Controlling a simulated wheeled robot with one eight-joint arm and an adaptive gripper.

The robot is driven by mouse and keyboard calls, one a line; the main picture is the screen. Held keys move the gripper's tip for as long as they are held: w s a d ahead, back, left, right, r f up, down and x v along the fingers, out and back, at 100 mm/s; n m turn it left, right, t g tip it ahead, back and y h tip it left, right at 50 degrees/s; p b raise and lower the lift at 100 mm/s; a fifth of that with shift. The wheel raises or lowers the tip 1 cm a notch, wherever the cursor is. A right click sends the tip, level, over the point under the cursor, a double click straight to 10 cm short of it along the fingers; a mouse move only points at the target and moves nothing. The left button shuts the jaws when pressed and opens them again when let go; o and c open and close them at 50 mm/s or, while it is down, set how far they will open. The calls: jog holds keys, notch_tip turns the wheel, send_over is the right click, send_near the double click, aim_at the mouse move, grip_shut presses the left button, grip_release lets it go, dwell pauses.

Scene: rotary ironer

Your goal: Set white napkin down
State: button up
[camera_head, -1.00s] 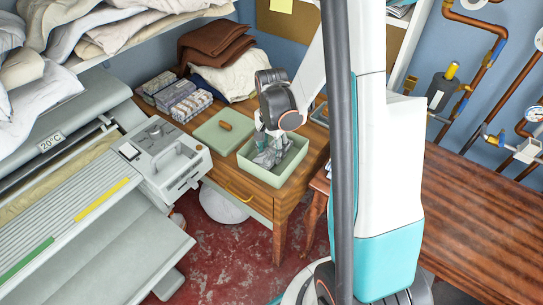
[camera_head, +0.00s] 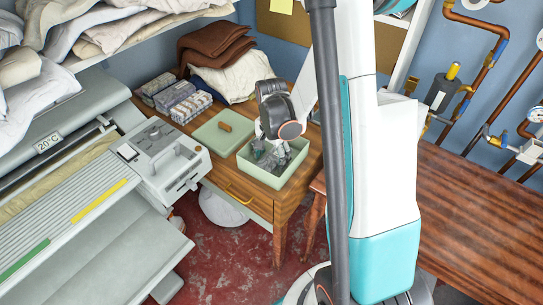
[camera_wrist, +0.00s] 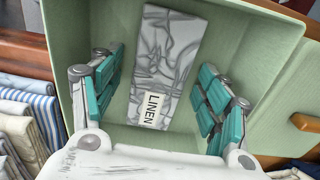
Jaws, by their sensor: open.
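The napkin (camera_wrist: 166,65) is a flat folded cloth, white with grey marbling, with a white "LINEN" label. It lies inside the light green box (camera_wrist: 285,45), along its floor as far as I can tell. My gripper (camera_wrist: 160,80) is open inside the box, with teal-padded fingers on the left and right of the napkin and a gap on each side. In the head view, my gripper (camera_head: 268,152) reaches down into the green box (camera_head: 275,180) on the wooden table. The napkin is hard to make out there.
The box's green lid (camera_head: 222,132) with a wooden knob lies left of the box. Several small boxes (camera_head: 180,100) and folded cloths (camera_head: 235,78) stand behind. The ironer (camera_head: 160,160) is at left. Striped folded cloths (camera_wrist: 28,112) lie beside the box in the wrist view.

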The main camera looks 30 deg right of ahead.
aim_at(272, 160)
jog(key=shift+r, duration=0.1)
notch_tip(272, 160, up, 12)
jog(key=p, duration=0.4)
